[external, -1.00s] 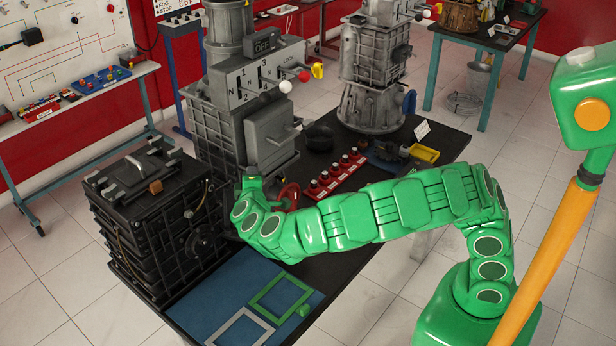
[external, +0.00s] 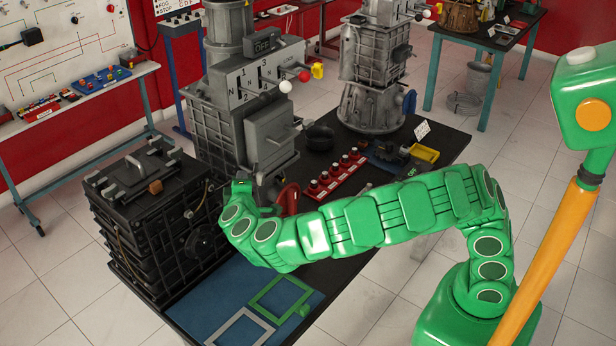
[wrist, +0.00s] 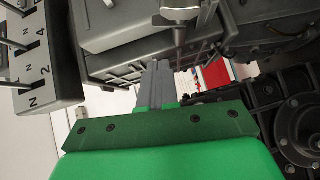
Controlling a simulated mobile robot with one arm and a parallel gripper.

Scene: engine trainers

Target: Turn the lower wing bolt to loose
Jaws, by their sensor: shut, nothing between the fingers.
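The grey engine trainer (external: 225,140) stands on the black table, and its lower front is partly behind my wrist. In the wrist view, a metal cylindrical fitting with a narrow tip (wrist: 181,14) hangs at the top, just beyond my fingers. I cannot tell whether it is the lower wing bolt, and no wing shape is clear in either view. My gripper (wrist: 159,68) is shut and empty, its grey fingers together below and left of that fitting. In the external view the fingertips are hidden at the engine's lower front.
A black cased unit (external: 150,225) stands close at the left. A red part (external: 288,199) is just right of my wrist. A red button strip (external: 336,176) and a dark bowl (external: 320,137) lie further right. A blue mat (external: 215,300) with two frames lies in front.

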